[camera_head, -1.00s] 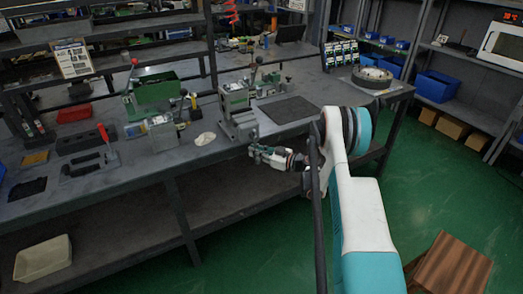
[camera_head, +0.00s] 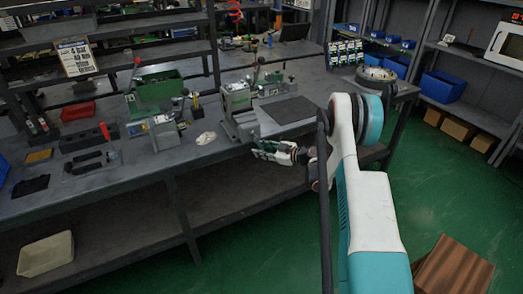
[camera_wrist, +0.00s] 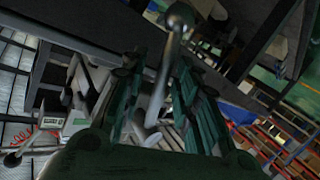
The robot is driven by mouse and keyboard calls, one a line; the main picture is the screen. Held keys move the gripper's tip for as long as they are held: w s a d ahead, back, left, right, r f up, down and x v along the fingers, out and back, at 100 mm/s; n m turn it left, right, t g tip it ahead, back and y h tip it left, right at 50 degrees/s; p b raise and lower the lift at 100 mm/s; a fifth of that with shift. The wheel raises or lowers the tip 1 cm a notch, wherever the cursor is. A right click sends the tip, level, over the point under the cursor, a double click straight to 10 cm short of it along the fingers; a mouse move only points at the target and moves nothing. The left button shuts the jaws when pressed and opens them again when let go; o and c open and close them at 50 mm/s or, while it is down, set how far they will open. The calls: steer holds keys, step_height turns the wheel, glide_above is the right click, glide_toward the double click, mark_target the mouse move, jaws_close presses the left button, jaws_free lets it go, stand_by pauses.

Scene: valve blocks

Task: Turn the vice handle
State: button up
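The vice (camera_head: 240,110) is a grey-green block with a small label, standing at the front edge of the workbench (camera_head: 215,155). Its handle (camera_wrist: 168,65) is a metal bar with rounded ends. In the wrist view it lies between my gripper's two green fingers. My gripper (camera_head: 258,150) is at the bench's front edge, just below and right of the vice in the head view. In the wrist view its fingers (camera_wrist: 160,105) stand apart on either side of the bar. I cannot tell whether either finger touches it. The handle is too small to make out in the head view.
A second green machine (camera_head: 158,110) stands left of the vice, with a white cloth (camera_head: 206,138) between them. A dark mat (camera_head: 288,110) lies to the right. A round metal part (camera_head: 375,75) sits at the bench's right end. Green floor is open in front.

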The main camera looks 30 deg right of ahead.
steer(key=v, duration=1.2)
steer(key=shift+a, duration=0.1)
steer(key=shift+c, duration=0.2)
